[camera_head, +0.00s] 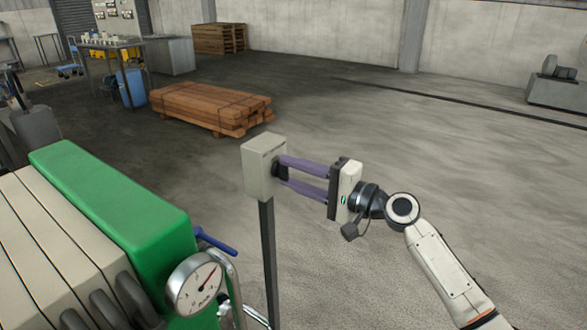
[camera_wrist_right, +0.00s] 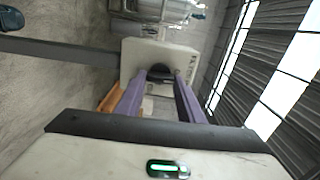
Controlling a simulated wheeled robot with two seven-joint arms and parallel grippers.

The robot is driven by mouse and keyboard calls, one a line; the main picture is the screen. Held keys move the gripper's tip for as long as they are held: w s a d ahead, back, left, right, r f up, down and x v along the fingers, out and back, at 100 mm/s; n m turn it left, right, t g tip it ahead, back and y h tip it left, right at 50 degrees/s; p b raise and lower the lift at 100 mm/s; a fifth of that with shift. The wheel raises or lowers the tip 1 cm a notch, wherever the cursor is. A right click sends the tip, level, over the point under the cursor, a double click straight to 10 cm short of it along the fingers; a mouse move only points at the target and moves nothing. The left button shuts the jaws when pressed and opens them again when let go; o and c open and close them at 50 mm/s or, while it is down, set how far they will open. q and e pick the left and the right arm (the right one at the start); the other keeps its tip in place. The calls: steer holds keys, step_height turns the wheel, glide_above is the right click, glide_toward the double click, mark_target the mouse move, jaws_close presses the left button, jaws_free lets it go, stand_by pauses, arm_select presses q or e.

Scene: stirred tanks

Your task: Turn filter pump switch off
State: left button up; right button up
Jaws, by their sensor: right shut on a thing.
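The filter pump switch is a pale box (camera_head: 262,165) on a dark post (camera_head: 268,262), with a dark knob on its face; the box (camera_wrist_right: 190,62) and the black knob (camera_wrist_right: 160,72) also show in the right wrist view. My right gripper (camera_head: 282,172) reaches in from the right with its long purple fingers at the box's face. In the wrist view the fingertips (camera_wrist_right: 163,77) lie on either side of the knob and are shut on it. The knob's exact angle is hard to read. My left gripper is not in view.
A green and cream filter press (camera_head: 110,205) with a round dial gauge (camera_head: 194,284) and a blue-handled valve (camera_head: 215,241) stands at the left, close to the post. Stacked timber (camera_head: 210,106) lies behind.

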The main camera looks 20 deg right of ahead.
stand_by(0.4)
steer(key=o, duration=1.1)
steer(key=shift+c, duration=0.2)
steer(key=b+v, duration=0.1)
steer(key=v, duration=0.9)
steer(key=shift+s+d, duration=0.1)
steer(key=shift+d, duration=0.05)
